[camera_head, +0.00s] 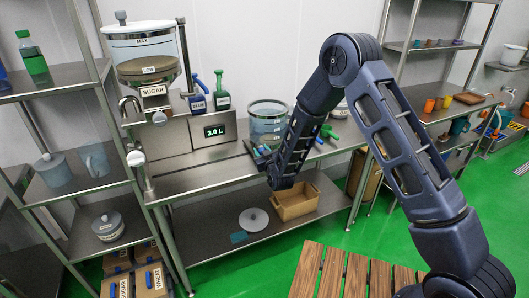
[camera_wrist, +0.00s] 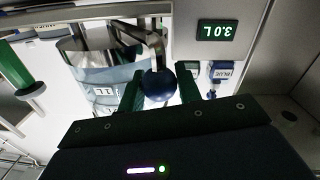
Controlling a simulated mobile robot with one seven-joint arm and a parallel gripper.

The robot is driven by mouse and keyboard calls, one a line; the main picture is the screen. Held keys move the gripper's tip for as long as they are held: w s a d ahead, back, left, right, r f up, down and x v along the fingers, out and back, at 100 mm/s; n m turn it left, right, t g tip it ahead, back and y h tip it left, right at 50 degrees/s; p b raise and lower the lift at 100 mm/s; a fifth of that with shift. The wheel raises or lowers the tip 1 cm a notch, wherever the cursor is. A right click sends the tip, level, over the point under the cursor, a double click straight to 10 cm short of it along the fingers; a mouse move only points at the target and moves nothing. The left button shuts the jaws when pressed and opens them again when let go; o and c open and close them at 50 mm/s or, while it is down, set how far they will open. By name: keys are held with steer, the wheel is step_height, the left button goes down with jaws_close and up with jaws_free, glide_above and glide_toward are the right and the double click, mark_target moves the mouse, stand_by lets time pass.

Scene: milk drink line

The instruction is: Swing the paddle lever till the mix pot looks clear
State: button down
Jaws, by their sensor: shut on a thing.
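The mix pot (camera_head: 268,122) is a clear round vessel with a bluish tint and a white label, on the steel counter right of the 3.0 L display. It also shows in the wrist view (camera_wrist: 100,72), partly behind a bent metal bar. This bar, the paddle lever (camera_wrist: 155,45), ends in a dark blue ball knob (camera_wrist: 159,85). My gripper (camera_wrist: 159,92) has its green fingers on both sides of the knob and is shut on it. In the head view my forearm covers part of the pot's right side, and the lever is hard to make out.
A SUGAR hopper (camera_head: 143,60) stands left of the 3.0 L display (camera_head: 214,131). Blue and green bottles (camera_head: 221,90) stand behind the display. A slatted wooden platform (camera_head: 332,272) is in front.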

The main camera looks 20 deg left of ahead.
steer(key=shift+a, duration=0.1)
stand_by(0.3)
steer(key=c, duration=1)
jaws_free()
steer(key=shift+s, duration=0.1)
steer(key=v, duration=1)
steer(key=shift+s+d, duration=0.25)
steer(key=shift+d, duration=0.05)
